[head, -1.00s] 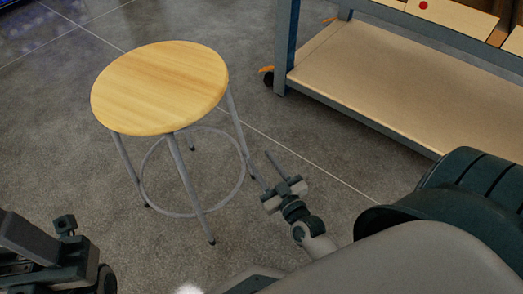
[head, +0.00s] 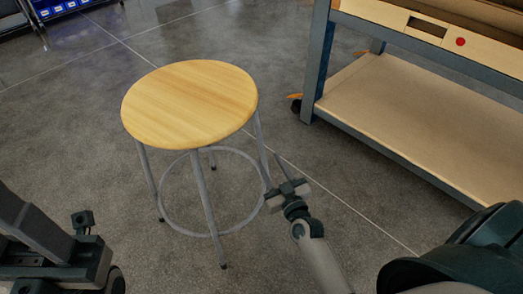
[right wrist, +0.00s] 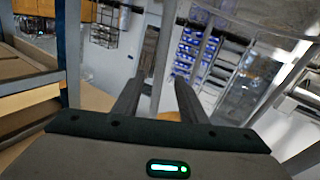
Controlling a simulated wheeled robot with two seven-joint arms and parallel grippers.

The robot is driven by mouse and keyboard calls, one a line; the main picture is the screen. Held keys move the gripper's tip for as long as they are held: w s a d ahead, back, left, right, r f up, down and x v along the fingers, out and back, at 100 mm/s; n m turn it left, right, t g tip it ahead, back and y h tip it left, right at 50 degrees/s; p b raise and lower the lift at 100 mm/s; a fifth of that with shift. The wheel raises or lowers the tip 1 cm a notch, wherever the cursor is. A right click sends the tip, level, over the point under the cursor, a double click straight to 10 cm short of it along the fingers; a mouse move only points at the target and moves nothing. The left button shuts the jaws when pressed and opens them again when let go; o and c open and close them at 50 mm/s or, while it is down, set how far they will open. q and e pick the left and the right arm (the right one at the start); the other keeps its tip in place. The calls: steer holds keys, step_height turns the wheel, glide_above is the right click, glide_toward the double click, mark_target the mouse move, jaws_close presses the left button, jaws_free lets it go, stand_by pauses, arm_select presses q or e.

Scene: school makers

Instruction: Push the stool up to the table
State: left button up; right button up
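The stool (head: 190,103) has a round light wood seat, grey metal legs and a foot ring, and stands upright on the floor left of centre. The table (head: 319,58), a workbench with blue-grey legs, is at the upper right, with bare floor between it and the stool. My right gripper (head: 281,182) is low beside the stool's right leg; its two fingers are apart in the right wrist view (right wrist: 158,97). A grey pole, perhaps a stool leg, shows between them there; contact cannot be told. My left gripper (head: 80,245) is at the lower left, its fingers unclear.
A rack with blue bins (head: 62,8) stands far off at the upper left. The floor around the stool is clear.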

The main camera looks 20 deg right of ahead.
mark_target(263, 151)
steer(key=w+b, duration=0.1)
steer(key=w, duration=0.6)
steer(key=shift+w+d+b, duration=0.2)
steer(key=shift+w+b, duration=0.15)
steer(key=shift+b, duration=0.05)
jaws_close()
stand_by(1.1)
